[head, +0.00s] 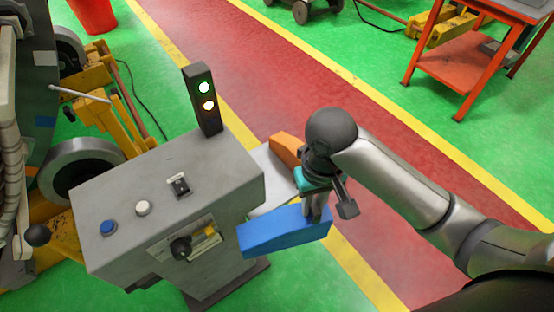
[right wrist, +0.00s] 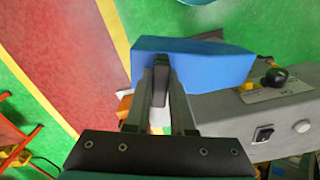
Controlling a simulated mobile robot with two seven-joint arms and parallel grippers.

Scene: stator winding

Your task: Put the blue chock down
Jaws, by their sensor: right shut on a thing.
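The blue chock (head: 283,234) is a long blue wedge block, held up beside the right end of the grey control console in the head view. My right gripper (head: 314,214) is shut on its right end. In the right wrist view the blue chock (right wrist: 195,62) fills the upper middle, with the fingers of my right gripper (right wrist: 160,75) on its near side. Whether anything supports the chock from below cannot be told. My left gripper does not show.
The grey control console (head: 165,190) has buttons, a knob and a signal light (head: 205,98). A light grey surface (head: 265,175) with an orange block (head: 286,150) lies behind the chock, partly hidden. An orange table (head: 470,60) stands far right. The red walkway is open floor.

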